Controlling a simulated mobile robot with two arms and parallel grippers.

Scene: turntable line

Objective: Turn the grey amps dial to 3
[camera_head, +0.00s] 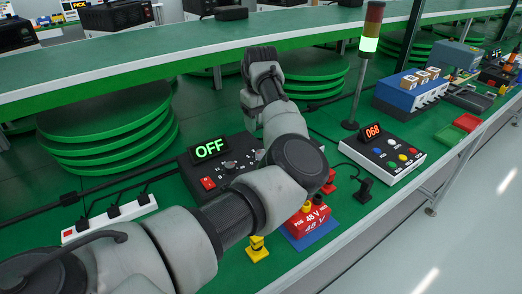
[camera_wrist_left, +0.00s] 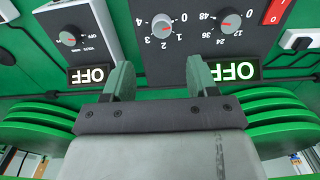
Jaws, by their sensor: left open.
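A dark control box (camera_head: 185,170) stands on the green table left of my left arm, with a lit OFF display and a red switch. In the left wrist view the box (camera_wrist_left: 200,50) appears upside down. The grey amps dial (camera_wrist_left: 162,26), numbered 0 to 4, sits beside a second dial (camera_wrist_left: 230,20) numbered up to 48. Both carry red marks; where the amps pointer stands is too small to tell. My left gripper (camera_wrist_left: 160,75) is open and empty, its fingers below the dials in the picture and apart from them. The arm hides its fingers in the head view.
A white panel (camera_head: 382,155) showing 068 and a red 48 V block (camera_head: 307,222) lie right of the arm. A power strip (camera_head: 108,220) lies at left. A signal tower (camera_head: 369,40) stands behind. Another box (camera_wrist_left: 75,30) with one dial is near the gripper.

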